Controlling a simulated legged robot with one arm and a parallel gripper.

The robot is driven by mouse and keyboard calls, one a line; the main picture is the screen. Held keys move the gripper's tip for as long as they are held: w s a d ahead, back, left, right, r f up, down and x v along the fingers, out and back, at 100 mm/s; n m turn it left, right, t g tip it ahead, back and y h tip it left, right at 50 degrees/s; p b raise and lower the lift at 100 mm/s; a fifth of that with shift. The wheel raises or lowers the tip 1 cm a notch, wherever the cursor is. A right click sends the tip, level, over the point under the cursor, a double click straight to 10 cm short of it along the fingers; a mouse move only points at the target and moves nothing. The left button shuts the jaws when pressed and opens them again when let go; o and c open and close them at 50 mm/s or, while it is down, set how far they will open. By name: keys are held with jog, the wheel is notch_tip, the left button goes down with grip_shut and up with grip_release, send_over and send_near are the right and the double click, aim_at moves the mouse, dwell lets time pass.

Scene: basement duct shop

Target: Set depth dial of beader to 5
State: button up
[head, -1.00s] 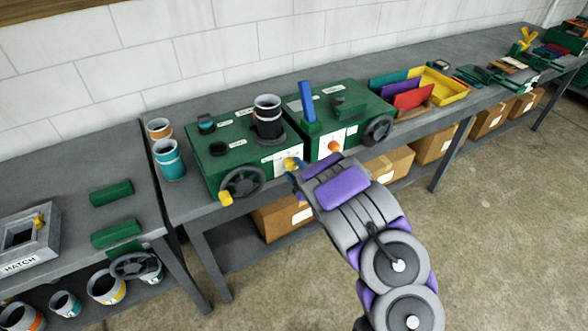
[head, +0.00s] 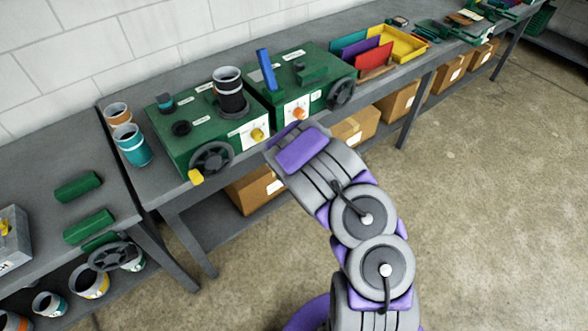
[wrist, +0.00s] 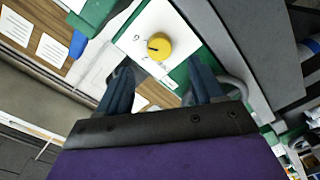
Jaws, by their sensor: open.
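Two green machines stand side by side on the grey bench. The left machine (head: 190,146) carries a yellow dial (head: 257,134) on a white front plate. The right machine (head: 318,73) has an orange dial (head: 299,113) on its own white plate. I cannot read which machine is the beader. In the head view my arm hides the fingers.
A black handwheel (head: 212,159) with a yellow handle and another handwheel (head: 341,93) flank the dials. A blue lever (head: 266,70) rises from the right machine. Cups (head: 132,145) stand at left, cardboard boxes (head: 354,127) below. The floor at right is clear.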

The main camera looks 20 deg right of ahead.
jog(key=p+v, duration=0.3)
jog(key=v, duration=0.6)
jog(key=shift+d+f, duration=0.1)
jog(key=shift+d, duration=0.05)
dwell(0.6)
